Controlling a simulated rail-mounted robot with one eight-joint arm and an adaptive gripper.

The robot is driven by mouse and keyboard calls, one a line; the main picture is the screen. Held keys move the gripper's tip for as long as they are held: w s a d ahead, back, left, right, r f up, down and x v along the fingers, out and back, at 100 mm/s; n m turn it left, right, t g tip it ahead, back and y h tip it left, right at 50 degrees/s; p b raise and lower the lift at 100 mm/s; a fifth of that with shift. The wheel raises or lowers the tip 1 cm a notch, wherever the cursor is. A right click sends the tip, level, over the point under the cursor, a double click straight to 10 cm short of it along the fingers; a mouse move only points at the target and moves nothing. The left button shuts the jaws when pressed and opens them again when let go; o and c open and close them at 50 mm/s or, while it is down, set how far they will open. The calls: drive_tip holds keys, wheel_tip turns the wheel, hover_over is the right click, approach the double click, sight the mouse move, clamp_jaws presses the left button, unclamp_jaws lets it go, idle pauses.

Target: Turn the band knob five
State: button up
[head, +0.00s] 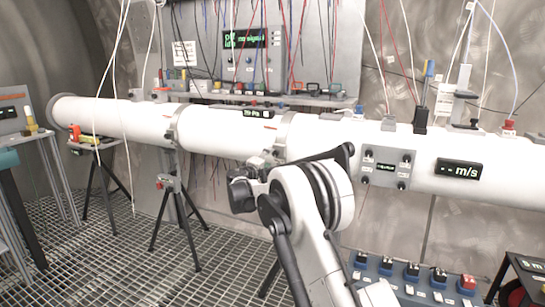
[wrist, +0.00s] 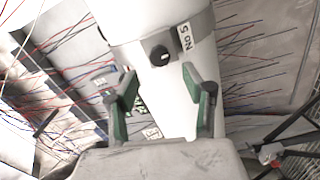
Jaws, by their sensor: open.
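In the wrist view a black band knob (wrist: 160,55) with a white mark sits on a grey band (wrist: 133,48) around the white pipe (wrist: 165,105). A label reading "No 5" (wrist: 184,37) is just right of the knob. My gripper (wrist: 159,72) is open and empty, with its green-padded fingers apart, one on each side below the knob. I cannot tell how far the fingertips are from the knob in depth. In the head view my arm's end is by a grey band (head: 283,128) on the pipe; the knob and fingertips cannot be made out there.
A panel with small knobs (head: 387,167) and an "m/s" display (head: 459,169) are on the pipe to the right. A shelf with hanging wires (head: 262,97) runs behind it. Tripods (head: 176,215) stand left on the grating floor. A blue switch box (head: 412,279) is at lower right.

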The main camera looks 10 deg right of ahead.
drive_tip(key=shift+v, duration=2.35)
drive_tip(key=s+d+r+m+g+y, duration=0.1)
drive_tip(key=s+d+r+m+g, duration=0.1)
drive_tip(key=s+d+r, duration=0.35)
drive_tip(key=s+d+r+m+g, duration=0.1)
drive_tip(key=s+d+r, duration=0.2)
drive_tip(key=s, duration=0.5)
drive_tip(key=s+d+r+m+g+y+p, duration=0.1)
drive_tip(key=s+d, duration=0.1)
drive_tip(key=s, duration=0.6)
drive_tip(key=s+d+r+m+g+y+p, duration=0.1)
drive_tip(key=s+r+g+y, duration=0.1)
drive_tip(key=s, duration=0.6)
drive_tip(key=s+a+f+m+y, duration=0.1)
drive_tip(key=s+f+y, duration=0.1)
drive_tip(key=s, duration=0.9)
drive_tip(key=s+a+f+m+g+y, duration=0.1)
drive_tip(key=s+f, duration=0.4)
drive_tip(key=s, duration=0.7)
drive_tip(key=s+a+f+m+g+y+p, duration=0.1)
drive_tip(key=s+a+f+m+y, duration=0.1)
drive_tip(key=s, duration=0.9)
drive_tip(key=shift+s+a+f+y, duration=0.3)
drive_tip(key=shift+s+f+y, duration=0.15)
drive_tip(key=shift+f, duration=0.3)
drive_tip(key=shift+o, duration=0.5)
